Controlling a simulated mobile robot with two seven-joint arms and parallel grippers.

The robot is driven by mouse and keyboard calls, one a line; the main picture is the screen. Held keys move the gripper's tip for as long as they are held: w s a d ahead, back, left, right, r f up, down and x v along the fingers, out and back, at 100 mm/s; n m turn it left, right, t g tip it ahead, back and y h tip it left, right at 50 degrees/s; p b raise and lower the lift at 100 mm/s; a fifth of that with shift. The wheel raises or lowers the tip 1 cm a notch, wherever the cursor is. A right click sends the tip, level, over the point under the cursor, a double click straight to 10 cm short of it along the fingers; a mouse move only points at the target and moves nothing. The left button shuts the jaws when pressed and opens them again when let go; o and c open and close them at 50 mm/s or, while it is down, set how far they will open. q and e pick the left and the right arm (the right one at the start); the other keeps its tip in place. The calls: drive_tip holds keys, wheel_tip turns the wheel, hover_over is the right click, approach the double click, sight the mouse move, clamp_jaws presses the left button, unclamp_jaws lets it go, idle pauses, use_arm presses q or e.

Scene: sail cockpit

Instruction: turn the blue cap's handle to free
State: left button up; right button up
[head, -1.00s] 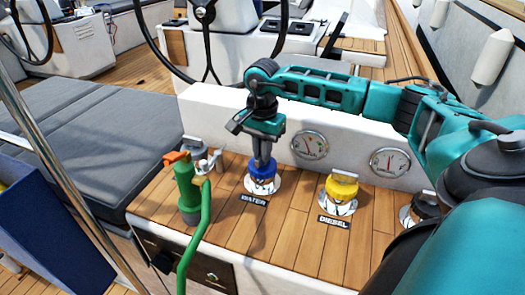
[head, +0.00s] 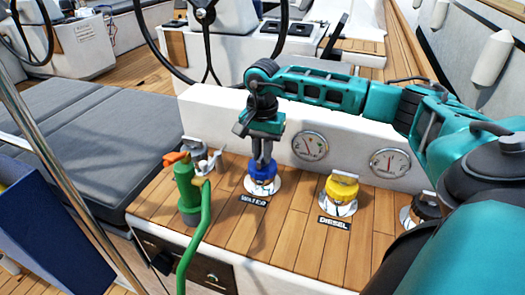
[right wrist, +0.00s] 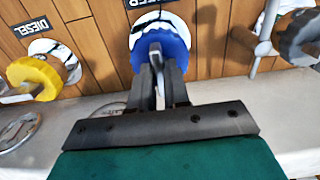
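The blue cap (head: 262,174) sits in its round metal deck fitting behind the WATER label. In the right wrist view the blue cap (right wrist: 172,42) shows with its grey handle (right wrist: 155,50) standing across the middle. My right gripper (head: 263,158) points straight down onto the cap from above. In the right wrist view the fingers of my right gripper (right wrist: 158,72) are on either side of the handle and appear shut on it; the exact contact is partly hidden. My left gripper is in neither view.
A yellow DIESEL cap (head: 341,188) stands right of the blue one. A green hose nozzle (head: 186,190) and a metal tap (head: 207,160) stand to the left. Two gauges (head: 310,146) are on the white wall behind. Bare wooden deck (head: 235,235) lies in front.

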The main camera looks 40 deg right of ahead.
drive_tip(key=o, duration=0.4)
use_arm(q)
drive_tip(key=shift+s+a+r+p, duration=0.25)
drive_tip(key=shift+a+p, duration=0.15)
drive_tip(key=shift+p, duration=0.4)
use_arm(e)
wheel_tip(320, 180, up, 13)
drive_tip(key=shift+s, duration=0.1)
